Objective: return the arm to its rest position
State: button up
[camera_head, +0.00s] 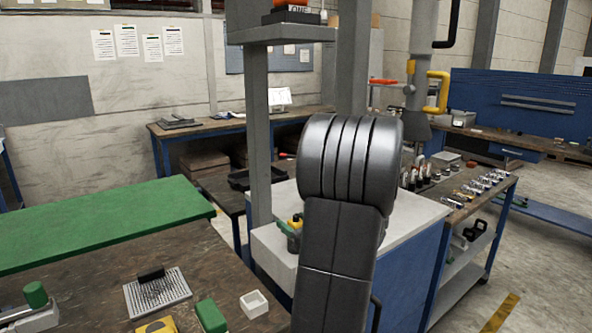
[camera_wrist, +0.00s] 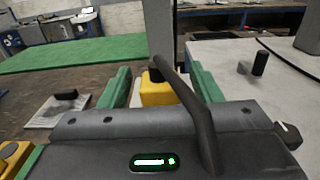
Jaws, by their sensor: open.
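My arm (camera_head: 338,230), dark grey and jointed, rises through the middle of the head view and hides much behind it. My gripper (camera_wrist: 160,76) has two green fingers, which stand apart in the wrist view. A yellow block with a dark top (camera_wrist: 158,92) shows between the fingers; I cannot tell whether it touches them. In the head view, a green finger and a bit of yellow show left of the arm, by the white-topped blue cabinet (camera_head: 408,205). No microscope is clearly visible.
A dark workbench (camera_head: 90,270) at left holds a perforated plate (camera_head: 170,292) with a black block, a small white box (camera_head: 254,303) and green-topped pieces. A grey post (camera_head: 258,130) stands behind my arm. A cart (camera_head: 470,205) with metal parts is at right. Floor shows at far right.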

jog(key=shift+s+d, duration=0.1)
jog(key=shift+s, duration=0.05)
jog(key=shift+s+d+f, duration=0.15)
jog(key=shift+f, duration=0.05)
jog(key=b+v, duration=0.2)
jog(key=v, duration=1.1)
jog(key=p+x, duration=0.1)
jog(key=x, duration=1.2)
jog(key=shift+r+p, duration=0.15)
jog(key=shift+p, duration=0.25)
jog(key=r+p, duration=0.5)
jog(key=shift+w+a+r+p, duration=0.2)
jog(key=shift+w+r+p, duration=0.05)
jog(key=shift+r+p, duration=0.1)
